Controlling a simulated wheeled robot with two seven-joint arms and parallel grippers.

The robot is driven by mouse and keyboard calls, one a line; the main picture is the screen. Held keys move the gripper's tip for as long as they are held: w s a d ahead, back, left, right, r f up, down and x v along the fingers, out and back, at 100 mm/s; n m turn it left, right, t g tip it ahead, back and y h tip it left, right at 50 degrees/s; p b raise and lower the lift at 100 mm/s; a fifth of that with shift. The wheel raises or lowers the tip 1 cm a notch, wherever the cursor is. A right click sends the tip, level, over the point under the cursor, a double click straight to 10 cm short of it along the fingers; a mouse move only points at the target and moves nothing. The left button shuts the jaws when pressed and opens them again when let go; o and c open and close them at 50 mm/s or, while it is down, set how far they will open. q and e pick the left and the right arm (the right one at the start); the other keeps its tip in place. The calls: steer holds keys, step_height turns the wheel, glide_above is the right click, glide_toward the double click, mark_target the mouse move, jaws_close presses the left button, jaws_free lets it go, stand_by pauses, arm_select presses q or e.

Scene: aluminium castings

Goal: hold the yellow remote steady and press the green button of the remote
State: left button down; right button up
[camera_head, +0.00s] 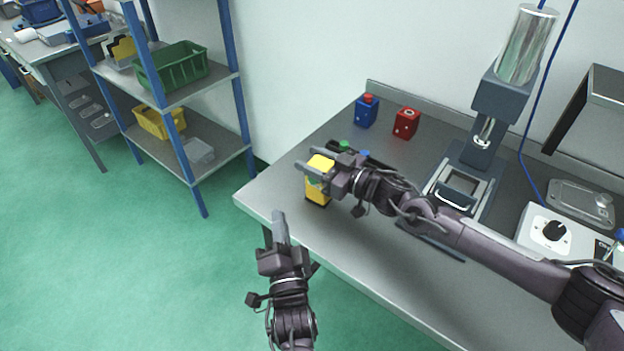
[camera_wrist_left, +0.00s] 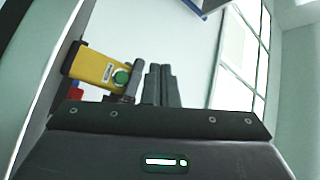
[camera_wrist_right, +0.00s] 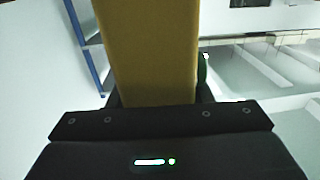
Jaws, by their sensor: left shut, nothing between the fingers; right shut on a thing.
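The yellow remote (camera_head: 319,194) is held up over the near left corner of the table, its dark end down. My right gripper (camera_head: 318,165) is shut on it; the remote also fills the middle of the right wrist view (camera_wrist_right: 150,55). The green button (camera_wrist_left: 121,76) shows on the remote's face in the left wrist view, and its edge shows at the right side of the remote in the right wrist view (camera_wrist_right: 203,70). My left gripper (camera_head: 279,218) is shut and empty, below and left of the remote, apart from it in the head view.
The steel table (camera_head: 345,237) has bare room below the remote. A blue box (camera_head: 367,113) and a red box (camera_head: 406,124) stand at the back. Dark items with green and blue tops are partly hidden behind my right gripper. A press (camera_head: 484,140) stands further right; shelves (camera_head: 205,155) stand left.

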steer(key=shift+f, duration=0.1)
arm_select(q)
steer(key=shift+w+d, duration=0.8)
steer(key=shift+w, duration=0.45)
steer(key=shift+w+d, duration=0.75)
steer(key=shift+w, duration=0.5)
steer(key=shift+w+d, duration=0.8)
steer(key=shift+w, duration=0.45)
steer(key=shift+w+d, duration=0.25)
steer(key=shift+w, duration=0.1)
steer(key=shift+w, duration=0.15)
